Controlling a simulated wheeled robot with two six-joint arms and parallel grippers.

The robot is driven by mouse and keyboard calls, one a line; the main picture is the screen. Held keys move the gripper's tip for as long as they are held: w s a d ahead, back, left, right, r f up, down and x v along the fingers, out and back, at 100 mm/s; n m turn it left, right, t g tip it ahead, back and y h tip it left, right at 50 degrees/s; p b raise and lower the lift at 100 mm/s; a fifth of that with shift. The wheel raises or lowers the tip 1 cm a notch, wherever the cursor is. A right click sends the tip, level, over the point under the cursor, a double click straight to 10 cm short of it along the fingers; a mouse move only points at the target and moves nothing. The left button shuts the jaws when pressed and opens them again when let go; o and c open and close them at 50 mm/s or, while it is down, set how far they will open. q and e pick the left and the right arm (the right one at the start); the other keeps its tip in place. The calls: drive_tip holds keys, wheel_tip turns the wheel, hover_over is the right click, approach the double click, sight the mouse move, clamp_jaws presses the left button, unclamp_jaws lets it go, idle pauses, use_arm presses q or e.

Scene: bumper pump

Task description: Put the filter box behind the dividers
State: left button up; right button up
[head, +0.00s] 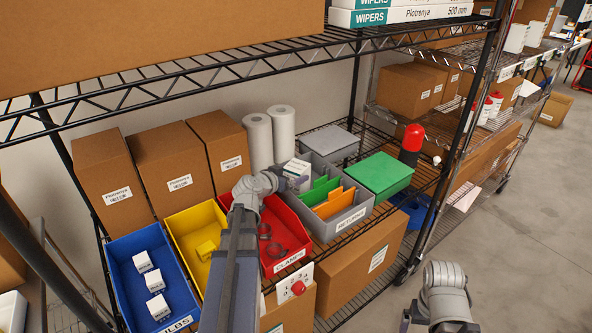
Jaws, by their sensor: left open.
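A small white box with a green mark, which looks like the filter box (298,168), is at the back left of the grey bin (352,217) labelled RETURNS. It is upright or slightly tilted, on the far side of the green divider (319,190); an orange divider (335,203) stands nearer the front. My left gripper (296,184) is open, right at the near lower side of the box, and hides part of it. I cannot tell whether fingers and box touch, nor see the box's base. My right arm shows at the lower right; its fingertips are not clear.
A red bin (294,235) labelled CLAMPS, a yellow bin (190,228) and a blue bin (122,257) stand left of the grey bin. A green lid (380,175) and a red-capped bottle (411,142) are right. Paper rolls (282,132) stand behind. The upper wire shelf (215,70) hangs above.

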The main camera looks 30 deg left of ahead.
use_arm(q)
drive_tip(key=p+v, duration=0.2)
drive_tip(key=v, duration=0.6)
drive_tip(key=shift+r, duration=0.1)
